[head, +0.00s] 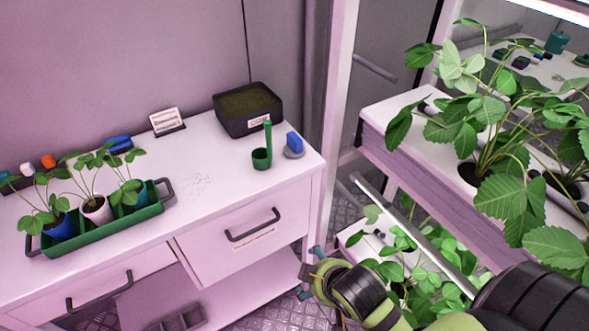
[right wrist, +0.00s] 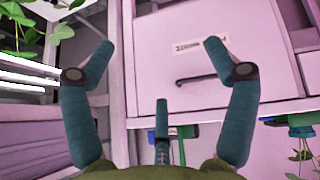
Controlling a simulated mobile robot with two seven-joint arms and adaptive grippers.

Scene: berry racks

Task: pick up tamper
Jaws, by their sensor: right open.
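My right gripper (head: 309,272) is below the bench top, near the cabinet's front right corner, well apart from the tamper. In the right wrist view its teal fingers (right wrist: 160,70) are spread with nothing between them. My left gripper is not in view.
A black soil box (head: 248,112) and a small sign (head: 167,121) stand behind. A green tray (head: 148,212) of potted plants is at left. A leafy plant rack (head: 420,175) stands close on the right. The drawer handle (head: 252,226) sticks out. The bench middle is mostly clear.

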